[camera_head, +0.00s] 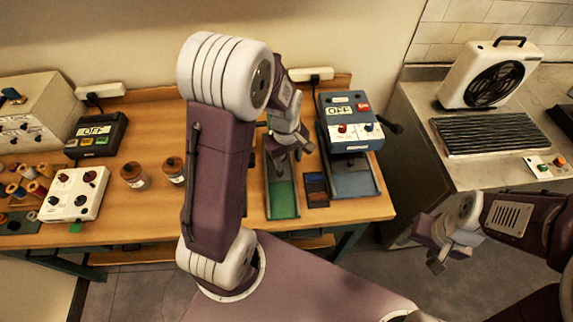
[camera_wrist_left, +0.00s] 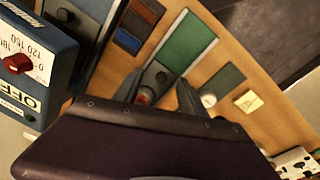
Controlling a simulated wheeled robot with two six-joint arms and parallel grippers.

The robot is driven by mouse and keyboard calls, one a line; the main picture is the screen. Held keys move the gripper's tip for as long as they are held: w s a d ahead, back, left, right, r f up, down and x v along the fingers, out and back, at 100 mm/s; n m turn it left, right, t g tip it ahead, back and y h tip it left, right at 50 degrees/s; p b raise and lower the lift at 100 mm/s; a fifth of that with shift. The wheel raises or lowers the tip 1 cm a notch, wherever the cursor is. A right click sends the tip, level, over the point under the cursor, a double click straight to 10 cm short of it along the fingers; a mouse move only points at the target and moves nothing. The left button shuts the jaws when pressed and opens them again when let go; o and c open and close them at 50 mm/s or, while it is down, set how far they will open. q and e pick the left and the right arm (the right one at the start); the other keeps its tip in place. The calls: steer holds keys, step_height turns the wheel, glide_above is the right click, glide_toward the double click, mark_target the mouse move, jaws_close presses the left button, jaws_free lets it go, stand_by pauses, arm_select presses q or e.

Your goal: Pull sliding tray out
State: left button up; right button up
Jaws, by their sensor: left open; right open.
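A long narrow tray with a green surface (camera_head: 282,200) lies on the wooden table under my left gripper (camera_head: 285,146). In the left wrist view the green surface (camera_wrist_left: 188,42) runs into a dark grey section with a small red-topped knob (camera_wrist_left: 143,97). My left gripper (camera_wrist_left: 158,88) is open there, with its fingers apart on either side of the knob; I cannot tell whether they touch it. A grey tray (camera_head: 352,182) extends from under a blue machine marked OFF (camera_head: 350,118), which also shows in the left wrist view (camera_wrist_left: 45,65). My right gripper (camera_head: 432,250) is open and empty, off the table.
A small pad of dark, blue and brown strips (camera_head: 316,190) lies between the two trays. Two brown jars (camera_head: 134,175), a white control box (camera_head: 74,194) and thread spools stand on the left. A fan (camera_head: 490,75) stands on the right counter.

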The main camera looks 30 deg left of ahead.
arm_select(q)
steer(key=w+a+f+n+p, duration=0.1)
steer(key=a+f+n+p, duration=0.1)
steer(key=a+n, duration=0.1)
steer(key=w+a+f+n+g+p, duration=0.1)
steer(key=shift+w+a+f+p, duration=0.25)
steer(key=shift+w+f+p, duration=0.05)
steer(key=shift+p, duration=0.05)
step_height(320, 180, down, 8)
steer(key=shift+w+f+p, duration=0.1)
steer(key=shift+p, duration=0.9)
steer(key=shift+c, duration=0.3)
jaws_close()
